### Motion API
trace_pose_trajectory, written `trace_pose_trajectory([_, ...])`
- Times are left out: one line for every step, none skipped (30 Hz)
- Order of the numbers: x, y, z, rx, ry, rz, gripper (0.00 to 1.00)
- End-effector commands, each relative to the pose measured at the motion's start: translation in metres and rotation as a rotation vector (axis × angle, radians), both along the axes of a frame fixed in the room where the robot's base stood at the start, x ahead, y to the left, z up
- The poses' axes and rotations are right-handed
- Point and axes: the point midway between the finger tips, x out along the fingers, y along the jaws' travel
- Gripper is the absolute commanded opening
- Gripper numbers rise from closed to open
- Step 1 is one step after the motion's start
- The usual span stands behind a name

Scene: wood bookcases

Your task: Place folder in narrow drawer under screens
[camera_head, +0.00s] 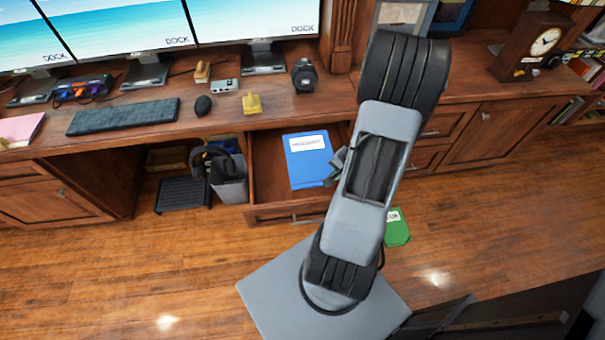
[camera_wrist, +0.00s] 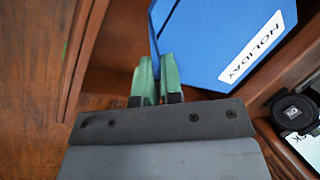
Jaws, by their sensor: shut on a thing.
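A blue folder (camera_head: 310,175) with a white label is over the open drawer (camera_head: 290,213) below the desk, within its outline. It also shows in the wrist view (camera_wrist: 205,50), where its label reads "HOLIDAY". My gripper (camera_head: 335,168) is at the folder's right edge in the head view, partly hidden by my arm. In the wrist view its green fingers (camera_wrist: 157,78) are shut on the folder's edge. I cannot tell whether the folder touches the drawer bottom.
Screens (camera_head: 258,20) stand on the desk, with a keyboard (camera_head: 123,117) and mouse (camera_head: 203,105) before them. A grey bin (camera_head: 230,182) with headphones (camera_head: 211,160) stands left of the drawer. A green folder (camera_head: 397,232) lies on the floor at right. The floor in front is mostly clear.

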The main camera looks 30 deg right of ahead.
Motion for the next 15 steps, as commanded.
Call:
trace_pose_trajectory([0.002, 0.001, -0.006, 0.001, 0.0, -0.01, 0.0])
trace_pose_trajectory([0.005, 0.003, -0.008, 0.002, 0.001, -0.014, 0.0])
trace_pose_trajectory([0.01, 0.006, -0.012, 0.001, 0.002, -0.017, 0.0])
trace_pose_trajectory([0.015, 0.01, -0.015, 0.003, 0.002, -0.017, 0.0])
trace_pose_trajectory([0.021, 0.013, -0.018, 0.004, 0.001, -0.017, 0.0])
trace_pose_trajectory([0.03, 0.019, -0.022, 0.003, 0.002, -0.015, 0.0])
trace_pose_trajectory([0.036, 0.023, -0.026, 0.003, 0.003, -0.015, 0.0])
trace_pose_trajectory([0.044, 0.027, -0.029, 0.004, 0.002, -0.015, 0.0])
trace_pose_trajectory([0.052, 0.032, -0.033, 0.003, 0.003, -0.014, 0.0])
trace_pose_trajectory([0.059, 0.036, -0.036, 0.003, 0.003, -0.013, 0.0])
trace_pose_trajectory([0.065, 0.04, -0.04, 0.002, 0.003, -0.014, 0.0])
trace_pose_trajectory([0.073, 0.045, -0.044, 0.002, 0.003, -0.014, 0.0])
trace_pose_trajectory([0.077, 0.047, -0.051, 0.004, 0.004, -0.016, 0.0])
trace_pose_trajectory([0.081, 0.049, -0.058, 0.004, 0.003, -0.018, 0.0])
trace_pose_trajectory([0.085, 0.051, -0.065, 0.002, 0.004, -0.018, 0.0])
